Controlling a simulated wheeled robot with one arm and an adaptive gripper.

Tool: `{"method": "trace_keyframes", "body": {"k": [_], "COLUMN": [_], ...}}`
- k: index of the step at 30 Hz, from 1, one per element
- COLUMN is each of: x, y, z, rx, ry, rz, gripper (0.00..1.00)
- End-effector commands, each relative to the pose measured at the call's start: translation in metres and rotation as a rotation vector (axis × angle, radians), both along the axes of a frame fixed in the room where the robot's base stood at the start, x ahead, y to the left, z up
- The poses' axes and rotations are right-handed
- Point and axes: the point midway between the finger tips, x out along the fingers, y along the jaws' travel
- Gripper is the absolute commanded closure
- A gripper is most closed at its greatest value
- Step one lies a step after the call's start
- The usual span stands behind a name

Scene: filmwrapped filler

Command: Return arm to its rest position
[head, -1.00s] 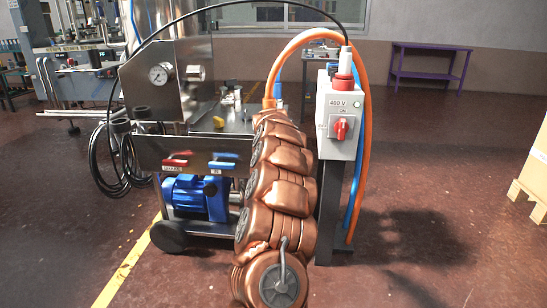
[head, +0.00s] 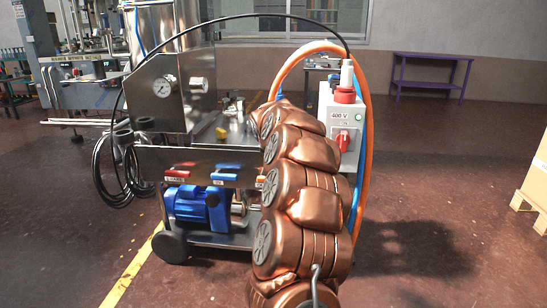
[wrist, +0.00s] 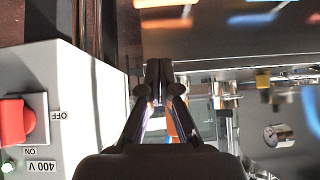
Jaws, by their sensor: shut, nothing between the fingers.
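My gripper (wrist: 158,68) shows in the wrist view, with its two fingers together and nothing between them. In the head view my copper-coloured arm reaches forward, and its far end and the gripper are hidden behind its links. The grey 400 V switch box (head: 325,108) stands just beyond the arm, which covers its lower left part. The box also shows at the left of the wrist view (wrist: 90,120), apart from the fingers. Its red rotary switch (head: 342,140) is also seen there (wrist: 14,122), beside the OFF and ON marks.
The wheeled machine (head: 200,150) stands left of the arm, with a gauge (head: 164,87), red and blue lever handles and a blue motor (head: 197,203). An orange hose (head: 366,150) loops over the box. A carton (head: 537,165) stands far right. Floor between is free.

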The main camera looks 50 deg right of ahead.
Motion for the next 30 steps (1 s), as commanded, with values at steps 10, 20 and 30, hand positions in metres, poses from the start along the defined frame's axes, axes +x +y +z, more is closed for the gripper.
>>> {"method": "trace_keyframes", "body": {"k": [10,20,30], "x": [-0.001,0.000,0.007], "y": [0.001,0.003,0.120], "z": [0.000,0.002,0.066], "rx": [0.001,0.002,0.082], "ry": [0.001,0.002,0.102], "rz": [0.000,0.004,0.184], "gripper": [1.00,1.00,1.00]}}
